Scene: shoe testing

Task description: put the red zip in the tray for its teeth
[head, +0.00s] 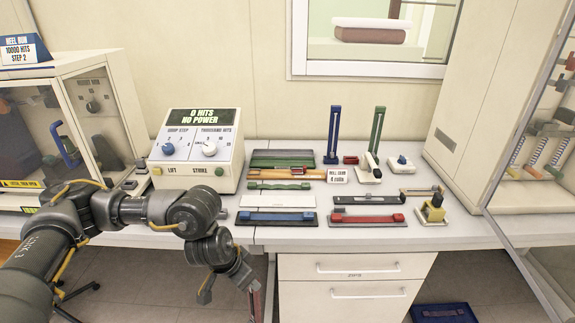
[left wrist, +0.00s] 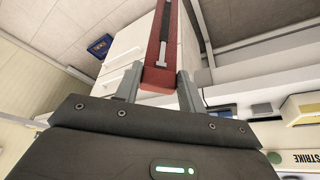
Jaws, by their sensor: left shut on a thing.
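My left gripper (head: 246,280) is in front of the bench's front edge, low in the head view. In the left wrist view its fingers (left wrist: 158,88) are shut on the red zip (left wrist: 157,77), a long red strip with a dark middle and a pale metal pull. Only a narrow part of the red zip (head: 256,303) shows in the head view, hanging below the bench top. On the bench are a white tray (head: 278,201), a black tray (head: 365,201) and a dark green tray (head: 283,153). Their teeth are too small to tell. My right gripper is not in view.
A blue bar (head: 272,217), a red bar (head: 362,219) and a green strip (head: 280,186) lie on the bench. Upright blue (head: 333,135) and green (head: 377,130) posts stand behind. A control box (head: 197,148) is at left. Drawers (head: 350,268) are below.

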